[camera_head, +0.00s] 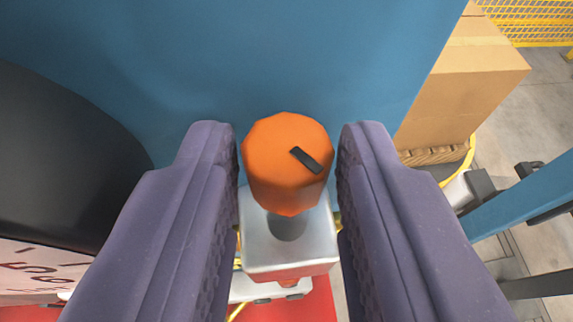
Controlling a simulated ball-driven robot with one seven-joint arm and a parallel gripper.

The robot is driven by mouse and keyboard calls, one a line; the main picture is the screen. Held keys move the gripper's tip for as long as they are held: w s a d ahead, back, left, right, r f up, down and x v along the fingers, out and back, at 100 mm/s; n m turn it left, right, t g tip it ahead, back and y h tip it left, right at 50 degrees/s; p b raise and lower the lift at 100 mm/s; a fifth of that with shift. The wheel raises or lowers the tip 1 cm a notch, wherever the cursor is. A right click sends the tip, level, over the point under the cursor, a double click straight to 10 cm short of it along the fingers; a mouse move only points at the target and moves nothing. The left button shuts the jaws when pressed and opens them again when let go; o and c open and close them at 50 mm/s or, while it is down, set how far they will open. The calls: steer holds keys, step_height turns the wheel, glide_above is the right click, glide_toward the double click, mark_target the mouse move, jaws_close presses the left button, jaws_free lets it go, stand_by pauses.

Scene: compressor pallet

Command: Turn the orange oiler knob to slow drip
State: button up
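The orange oiler knob (284,165) is faceted and has a short black pointer mark on its top face, slanting toward the lower right. It sits on a dark stem above a pale grey block (288,247). My gripper (288,150) has one purple finger on each side of the knob. Narrow gaps seem to show between the fingers and the knob, so the fingers look open around it. Markings for drip settings are not visible.
A blue panel (230,60) stands behind the knob. A black rounded body (60,160) is close at left. Cardboard boxes (460,85) stand at right, with a blue bar (525,200) in front. A red surface (290,308) lies below. Yellow mesh fencing (535,20) is far right.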

jaws_close()
steer(key=shift+p, duration=0.3)
steer(key=shift+d+r+p, duration=0.1)
steer(key=shift+p, duration=0.25)
steer(key=n+y+p, duration=0.1)
steer(key=p, duration=0.1)
steer(key=n+y+p, duration=0.1)
steer(key=p, duration=0.1)
steer(key=shift+d+r, duration=0.15)
steer(key=shift+d, duration=0.05)
steer(key=n+y+p, duration=0.1)
steer(key=p, duration=0.1)
steer(key=n+g+y+p, duration=0.1)
steer(key=y+p, duration=0.1)
steer(key=shift+w+d+n, duration=0.1)
steer(key=shift+d+n, duration=0.05)
steer(key=shift+n, duration=0.15)
steer(key=shift+w+d+f+n+g+y+p, duration=0.1)
steer(key=shift+f+n+g+y+p, duration=0.1)
steer(key=shift+n+g+y+p, duration=0.55)
steer(key=shift+f+p, duration=0.1)
steer(key=shift+p, duration=0.3)
steer(key=shift+o, duration=0.9)
jaws_free()
